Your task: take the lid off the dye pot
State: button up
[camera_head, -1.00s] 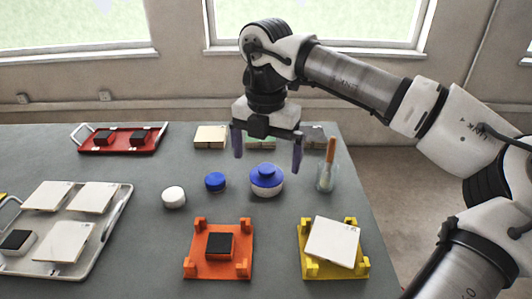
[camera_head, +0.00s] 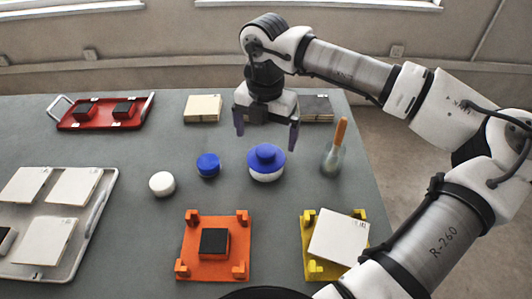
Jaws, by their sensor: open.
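The dye pot (camera_head: 266,175) is a small white round pot standing on the grey table. Its blue lid (camera_head: 266,156), with a raised round knob, sits on top of it. My gripper (camera_head: 266,140) points down with its two purple fingers spread wide. In the picture the fingers frame the space just above and behind the lid, and nothing is between them. The fingers appear apart from the lid; how far above or behind it they are is hard to tell.
A blue round piece (camera_head: 208,165) and a white one (camera_head: 162,184) stand left of the pot. A glass with an orange-handled tool (camera_head: 333,158) stands to the right. Orange (camera_head: 187,240) and yellow (camera_head: 309,238) holders are in front; a red tray (camera_head: 70,122) and stacked tiles (camera_head: 202,108) are behind.

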aim_at(266, 150)
jog(key=shift+f+p, duration=1.05)
jog(key=shift+f, duration=1.85)
jog(key=shift+d, duration=0.1)
jog(key=c, duration=0.9)
